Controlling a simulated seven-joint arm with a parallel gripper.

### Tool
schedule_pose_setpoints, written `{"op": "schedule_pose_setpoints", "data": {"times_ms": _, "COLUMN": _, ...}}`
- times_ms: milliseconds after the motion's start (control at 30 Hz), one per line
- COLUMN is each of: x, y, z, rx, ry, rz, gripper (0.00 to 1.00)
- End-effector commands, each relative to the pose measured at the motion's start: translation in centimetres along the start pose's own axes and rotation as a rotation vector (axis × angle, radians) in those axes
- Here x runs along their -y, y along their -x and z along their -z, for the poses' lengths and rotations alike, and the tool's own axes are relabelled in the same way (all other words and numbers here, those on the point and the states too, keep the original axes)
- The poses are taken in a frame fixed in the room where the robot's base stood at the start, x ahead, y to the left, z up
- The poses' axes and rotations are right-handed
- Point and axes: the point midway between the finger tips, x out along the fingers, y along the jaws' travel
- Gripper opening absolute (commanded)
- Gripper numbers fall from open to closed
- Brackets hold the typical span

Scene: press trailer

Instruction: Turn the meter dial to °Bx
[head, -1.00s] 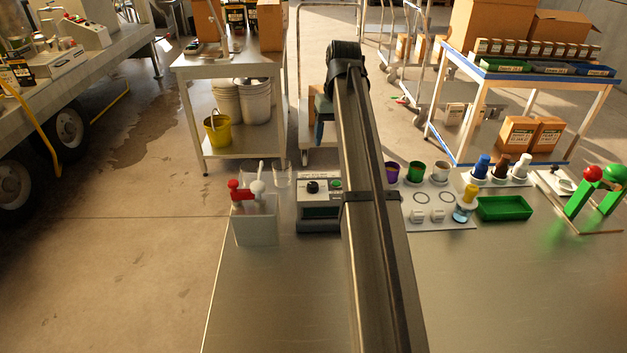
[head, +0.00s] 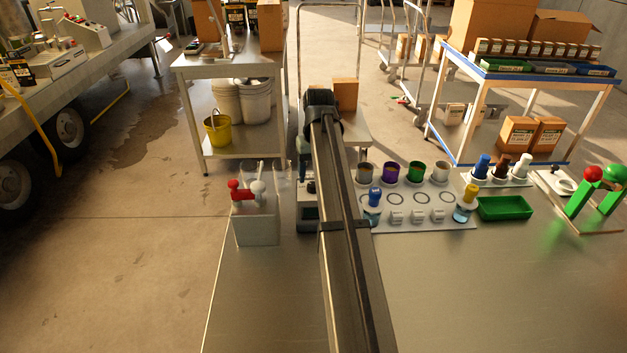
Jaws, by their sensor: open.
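The meter is a small grey box with a dark front (head: 307,214) on the near steel table, left of my arm. My arm covers its right part. Its black dial (head: 310,187) sits on top and shows only in part; its pointer and markings, including °Bx, are too small to read. My gripper (head: 304,172) hangs at the far end of the arm, just above and around the back of the meter top in the picture. It is open and empty. I cannot tell whether its fingers touch the dial.
Right of my arm is a white board (head: 420,222) with several coloured cups. A green tray (head: 503,208) lies farther right. The front table is clear.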

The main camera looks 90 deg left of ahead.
Motion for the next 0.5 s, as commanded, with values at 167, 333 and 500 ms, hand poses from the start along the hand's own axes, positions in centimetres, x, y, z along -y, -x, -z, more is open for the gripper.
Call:
{"op": "schedule_pose_setpoints", "data": {"times_ms": 167, "x": 0.0, "y": -2.0, "z": 0.0, "rx": 0.000, "ry": 0.000, "rz": 0.000, "gripper": 0.60}}
{"op": "schedule_pose_setpoints", "data": {"times_ms": 333, "x": 0.0, "y": -2.8, "z": 0.0, "rx": -0.001, "ry": 0.000, "rz": 0.000, "gripper": 0.60}}
{"op": "schedule_pose_setpoints", "data": {"times_ms": 500, "x": 0.0, "y": -2.9, "z": 0.0, "rx": -0.001, "ry": 0.000, "rz": 0.000, "gripper": 0.60}}
